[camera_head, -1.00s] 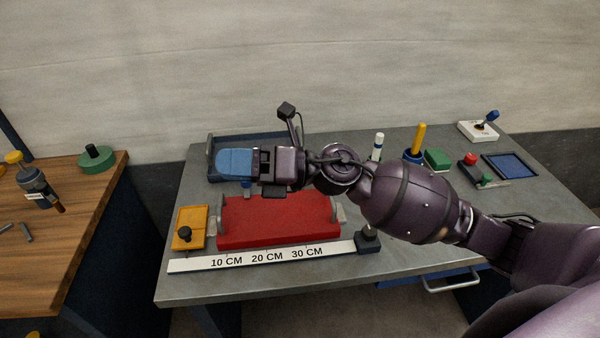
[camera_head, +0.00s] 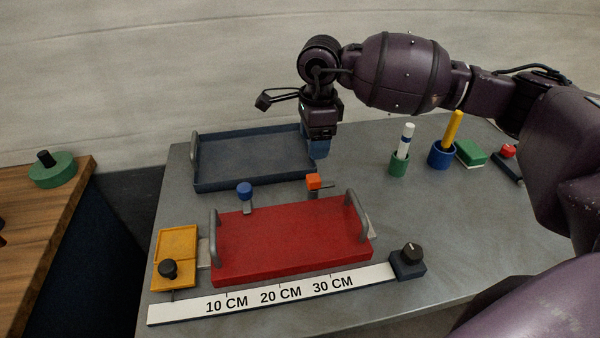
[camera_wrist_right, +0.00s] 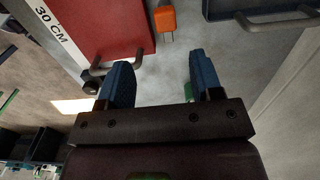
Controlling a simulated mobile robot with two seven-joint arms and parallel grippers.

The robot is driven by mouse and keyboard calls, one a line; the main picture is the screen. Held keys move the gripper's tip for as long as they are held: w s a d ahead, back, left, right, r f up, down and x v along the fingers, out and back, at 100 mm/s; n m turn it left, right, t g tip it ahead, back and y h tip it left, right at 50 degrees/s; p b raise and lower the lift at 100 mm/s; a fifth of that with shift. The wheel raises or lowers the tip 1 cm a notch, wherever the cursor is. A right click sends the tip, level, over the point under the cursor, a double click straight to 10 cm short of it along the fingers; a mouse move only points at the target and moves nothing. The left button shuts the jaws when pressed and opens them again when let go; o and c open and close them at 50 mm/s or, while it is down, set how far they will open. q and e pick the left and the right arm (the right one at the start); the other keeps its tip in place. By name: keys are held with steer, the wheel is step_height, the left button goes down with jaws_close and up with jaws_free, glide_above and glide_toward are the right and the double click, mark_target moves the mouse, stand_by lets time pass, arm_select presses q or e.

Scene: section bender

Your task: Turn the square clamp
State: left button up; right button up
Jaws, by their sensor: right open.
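The square clamp has an orange block-shaped knob (camera_head: 314,181) and stands at the back edge of the red plate (camera_head: 290,238). In the right wrist view the orange knob (camera_wrist_right: 165,19) shows at the top, ahead of the gap between the fingers. My right gripper (camera_head: 319,150) points down, behind and above the orange knob, apart from it. In the wrist view its two blue fingers (camera_wrist_right: 162,78) are spread with nothing between them. A round blue knob (camera_head: 244,190) stands to the left of the orange one. My left gripper is not in view.
A blue tray (camera_head: 196,185) lies behind the red plate, close to my right gripper. The plate has grey handles at both ends. A ruler (camera_head: 260,300), a yellow block (camera_head: 177,244) and a black knob (camera_head: 411,250) surround it. Cups (camera_head: 399,168) stand at right.

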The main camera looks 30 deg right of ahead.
mark_target(314, 177)
steer(key=shift+w+d+f, duration=0.15)
steer(key=shift+f, duration=0.45)
steer(key=shift+w+d+f, duration=0.1)
steer(key=shift+w+f, duration=0.05)
steer(key=shift+f, duration=0.45)
step_height(314, 177, down, 9)
steer(key=shift+f+b, duration=0.15)
steer(key=shift+b, duration=0.35)
steer(key=c, duration=0.9)
